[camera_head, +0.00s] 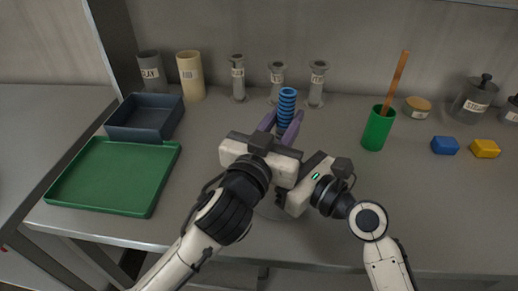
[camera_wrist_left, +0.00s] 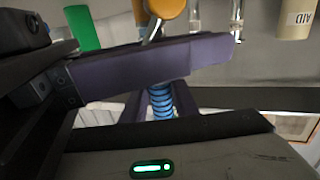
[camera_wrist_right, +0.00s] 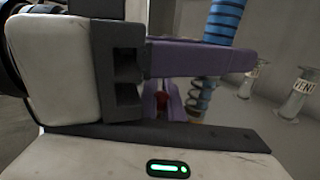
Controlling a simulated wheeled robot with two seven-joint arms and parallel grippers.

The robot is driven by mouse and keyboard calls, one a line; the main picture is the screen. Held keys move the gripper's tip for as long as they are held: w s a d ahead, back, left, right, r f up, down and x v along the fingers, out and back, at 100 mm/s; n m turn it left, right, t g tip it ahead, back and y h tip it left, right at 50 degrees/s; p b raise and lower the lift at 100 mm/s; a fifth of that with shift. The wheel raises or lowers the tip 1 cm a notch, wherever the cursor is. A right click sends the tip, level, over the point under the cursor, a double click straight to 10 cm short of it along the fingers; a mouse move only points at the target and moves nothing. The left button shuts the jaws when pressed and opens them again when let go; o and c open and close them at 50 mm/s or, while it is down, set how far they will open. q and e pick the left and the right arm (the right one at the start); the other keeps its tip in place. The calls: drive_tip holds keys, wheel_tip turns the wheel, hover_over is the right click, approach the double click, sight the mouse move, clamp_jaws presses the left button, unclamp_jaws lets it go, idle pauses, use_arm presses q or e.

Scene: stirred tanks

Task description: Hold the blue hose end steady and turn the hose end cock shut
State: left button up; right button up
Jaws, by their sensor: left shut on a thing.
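The blue ribbed hose end (camera_head: 287,99) stands upright at the middle of the bench. My left gripper (camera_head: 284,120) has its purple fingers shut on it; the ribbed hose also shows behind a finger in the left wrist view (camera_wrist_left: 160,100). My right gripper (camera_head: 304,184) is close beside the left one, to its right and nearer me. Its fingertips are hidden in the head view. In the right wrist view, one purple finger (camera_wrist_right: 200,58) crosses in front of the hose (camera_wrist_right: 226,20). A small red part (camera_wrist_right: 162,101) shows between purple pieces there; I cannot tell whether it is the cock.
A green tray (camera_head: 115,177) and a dark bin (camera_head: 145,116) lie at left. A green cup (camera_head: 377,130) with a wooden stick stands at right, with blue (camera_head: 445,146) and yellow (camera_head: 485,149) blocks beyond. Labelled jars line the back. The front right of the bench is clear.

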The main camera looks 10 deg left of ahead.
drive_tip(key=shift+s, duration=0.15)
clamp_jaws()
drive_tip(key=shift+y, duration=0.3)
drive_tip(key=shift+s+d+r+t, duration=0.1)
drive_tip(key=shift+d+t, duration=0.1)
drive_tip(key=shift+t, duration=0.2)
drive_tip(key=shift+y, duration=0.3)
drive_tip(key=o, duration=0.6)
unclamp_jaws()
drive_tip(key=shift+c, duration=0.2)
drive_tip(key=shift+d, duration=0.15)
drive_tip(key=v, duration=1.1)
drive_tip(key=shift+s+d, duration=0.25)
drive_tip(key=shift+s, duration=0.1)
